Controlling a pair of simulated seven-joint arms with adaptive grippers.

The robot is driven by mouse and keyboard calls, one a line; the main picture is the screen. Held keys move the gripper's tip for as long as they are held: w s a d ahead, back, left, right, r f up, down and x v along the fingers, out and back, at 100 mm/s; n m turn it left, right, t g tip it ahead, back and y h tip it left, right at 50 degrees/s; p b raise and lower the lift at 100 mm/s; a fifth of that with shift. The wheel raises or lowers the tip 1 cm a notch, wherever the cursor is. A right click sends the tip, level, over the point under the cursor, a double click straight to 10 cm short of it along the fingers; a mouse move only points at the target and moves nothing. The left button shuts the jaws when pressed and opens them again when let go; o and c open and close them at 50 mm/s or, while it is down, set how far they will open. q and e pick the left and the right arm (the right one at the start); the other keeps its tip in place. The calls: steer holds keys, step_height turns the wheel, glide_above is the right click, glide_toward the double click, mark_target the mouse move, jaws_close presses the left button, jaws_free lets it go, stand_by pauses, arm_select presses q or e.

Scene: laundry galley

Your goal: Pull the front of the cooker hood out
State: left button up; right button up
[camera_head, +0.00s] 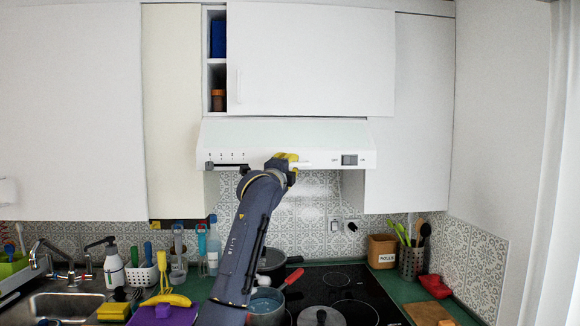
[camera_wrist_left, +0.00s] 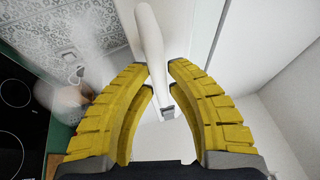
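The white cooker hood (camera_head: 300,135) hangs under the wall cabinets, above the hob. Its front strip (camera_head: 325,158) has small markings at the left and a dark switch at the right. My left gripper (camera_head: 287,160) is at the middle of this strip. In the left wrist view a white bar handle (camera_wrist_left: 152,45) runs between the yellow fingertips (camera_wrist_left: 160,66). The gripper hides part of the strip in the head view. My right gripper is not in view.
Below are the black hob (camera_head: 335,285) with a blue pot (camera_head: 266,308) and a pan lid (camera_head: 321,317). A utensil holder (camera_head: 411,262) and a wooden box (camera_head: 381,251) stand at the right. The sink (camera_head: 65,305) is at the left. The space before the hood is otherwise clear.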

arm_select(q)
jaws_close()
steer(key=shift+s, duration=0.1)
